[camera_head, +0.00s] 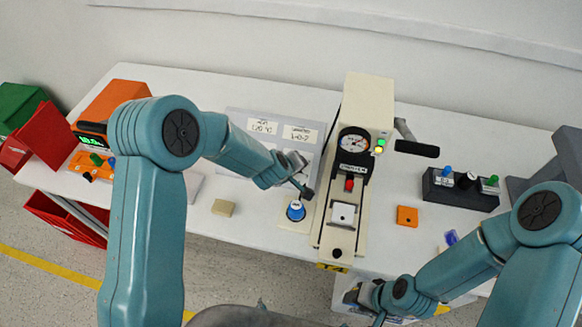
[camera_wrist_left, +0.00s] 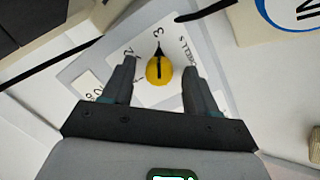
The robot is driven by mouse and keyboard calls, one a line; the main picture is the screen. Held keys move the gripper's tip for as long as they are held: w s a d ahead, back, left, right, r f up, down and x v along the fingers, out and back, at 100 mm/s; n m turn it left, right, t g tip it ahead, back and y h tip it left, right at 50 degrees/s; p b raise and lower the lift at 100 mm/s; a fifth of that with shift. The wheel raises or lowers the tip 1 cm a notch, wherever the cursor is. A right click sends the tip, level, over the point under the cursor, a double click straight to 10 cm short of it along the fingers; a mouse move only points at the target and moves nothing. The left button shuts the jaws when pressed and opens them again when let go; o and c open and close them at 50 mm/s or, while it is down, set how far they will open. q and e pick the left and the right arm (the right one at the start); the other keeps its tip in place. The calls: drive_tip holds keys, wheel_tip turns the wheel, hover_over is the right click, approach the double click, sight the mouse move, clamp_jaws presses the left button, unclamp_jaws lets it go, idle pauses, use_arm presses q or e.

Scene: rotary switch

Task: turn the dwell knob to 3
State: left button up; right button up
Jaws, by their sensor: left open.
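The dwell knob (camera_wrist_left: 160,69) is a yellow round knob with a black line and a black pointer on a white dial plate (camera_wrist_left: 115,50) marked "DWELL S". Its pointer tip is at the printed 3. My left gripper (camera_wrist_left: 161,85) is open, its two fingers on either side of the knob with gaps to it. In the head view my left gripper (camera_head: 303,188) is beside the cream press, and I cannot make out the yellow knob there. My right gripper (camera_head: 372,308) is low near the table's front edge; its fingers are not clear.
A tan block (camera_head: 222,207) lies left, an orange block (camera_head: 407,216) right. A black box with knobs (camera_head: 460,189) stands further right.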

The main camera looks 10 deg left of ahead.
use_arm(q)
drive_tip(key=shift+s+a+r, duration=0.1)
drive_tip(key=shift+s+r, duration=0.15)
drive_tip(key=shift+r, duration=0.15)
drive_tip(key=p+v, duration=0.2)
drive_tip(key=v, duration=1.3)
drive_tip(key=shift+s, duration=0.2)
drive_tip(key=shift+s, duration=0.1)
